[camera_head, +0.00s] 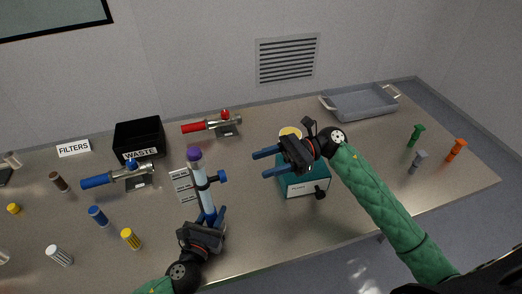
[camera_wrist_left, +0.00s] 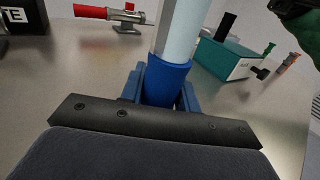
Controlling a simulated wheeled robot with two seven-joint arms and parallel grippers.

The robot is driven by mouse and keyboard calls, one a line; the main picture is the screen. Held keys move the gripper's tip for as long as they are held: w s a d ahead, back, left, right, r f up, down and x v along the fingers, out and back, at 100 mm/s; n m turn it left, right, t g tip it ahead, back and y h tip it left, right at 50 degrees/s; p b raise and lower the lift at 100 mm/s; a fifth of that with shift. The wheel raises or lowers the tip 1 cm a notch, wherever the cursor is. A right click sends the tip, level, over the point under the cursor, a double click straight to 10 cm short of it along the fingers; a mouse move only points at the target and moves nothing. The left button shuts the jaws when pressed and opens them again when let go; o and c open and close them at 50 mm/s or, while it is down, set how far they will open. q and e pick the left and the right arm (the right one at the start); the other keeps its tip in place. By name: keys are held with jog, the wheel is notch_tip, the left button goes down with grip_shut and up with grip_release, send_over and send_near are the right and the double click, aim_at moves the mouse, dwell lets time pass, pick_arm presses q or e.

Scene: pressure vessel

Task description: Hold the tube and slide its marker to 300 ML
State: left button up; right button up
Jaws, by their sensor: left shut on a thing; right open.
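The tube (camera_head: 203,190) stands nearly upright, slightly tilted, with a purple cap (camera_head: 194,154) and a clear body. A blue marker (camera_head: 221,176) on a dark ring sits on its upper part. My left gripper (camera_head: 213,222) is shut on the tube's blue lower end, which shows in the left wrist view (camera_wrist_left: 166,80). The marker is outside the left wrist view. My right gripper (camera_head: 264,163) is open and empty, to the right of the tube, with its blue fingers pointing left toward it. I cannot read any scale on the tube.
A teal box (camera_head: 304,187) stands below my right gripper. A black waste bin (camera_head: 138,139), a blue-handled device (camera_head: 120,177) and a red-handled device (camera_head: 212,125) stand behind and left. A white label card (camera_head: 181,184) stands beside the tube. A grey tray (camera_head: 362,103) sits at back right.

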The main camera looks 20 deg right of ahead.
pick_arm(q)
jog(key=o, duration=1.2)
jog(key=shift+v, duration=5.95)
jog(key=shift+f, duration=0.1)
